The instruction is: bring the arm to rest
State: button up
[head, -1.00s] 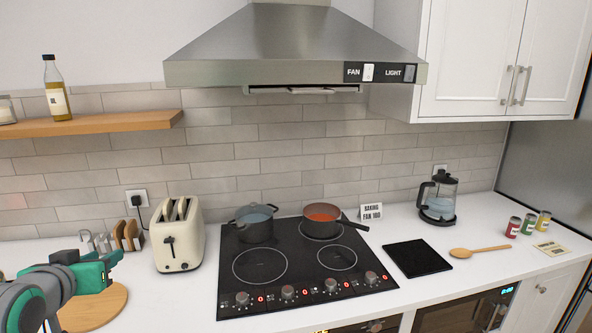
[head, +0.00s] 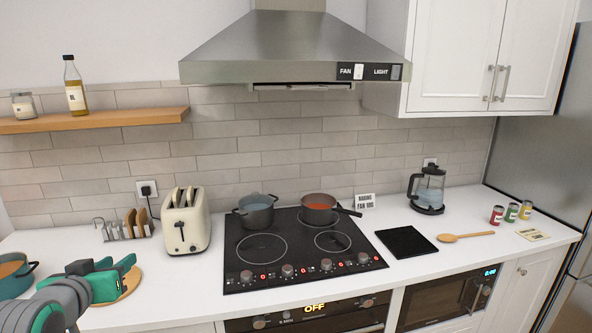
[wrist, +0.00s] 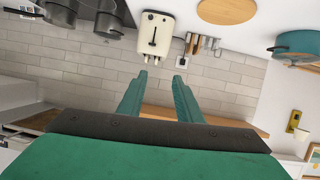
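My gripper (head: 126,266) is at the lower left of the head view, above the left part of the counter and in front of a round wooden board (head: 131,283). In the wrist view its two green fingers (wrist: 159,84) stand apart with nothing between them, so it is open and empty. A cream toaster (head: 184,222) stands on the counter to the right of my gripper. It also shows beyond the fingertips in the wrist view (wrist: 155,37).
A teal pot (head: 14,277) stands at the far left. A toast rack (head: 127,228) is beside the toaster. The cooktop (head: 296,265) carries a grey pot (head: 255,211) and a pan with red contents (head: 318,208). A wooden shelf (head: 95,121) hangs above the counter's left side.

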jog(key=w+d+f+n+t+h, duration=0.15)
jog(key=w+d+f, duration=0.25)
jog(key=d+f, duration=0.45)
jog(key=s+d+f+n, duration=0.1)
jog(key=s+d+f, duration=0.4)
jog(key=d+f, duration=0.55)
jog(key=s+d+f+n, duration=0.1)
jog(key=s+d+f, duration=0.4)
jog(key=d+f, duration=0.55)
jog(key=s+d+f+m+y, duration=0.1)
jog(key=s+d+f, duration=0.3)
jog(key=s, duration=0.5)
jog(key=s+d+f, duration=0.4)
jog(key=s, duration=0.5)
jog(key=s+d+r+m+h, duration=0.1)
jog(key=s+m, duration=0.1)
jog(key=s, duration=0.6)
jog(key=s+d+r+m+h, duration=0.1)
jog(key=s+r+m, duration=0.1)
jog(key=s, duration=0.6)
jog(key=shift+s+m, duration=0.15)
jog(key=shift+m, duration=0.5)
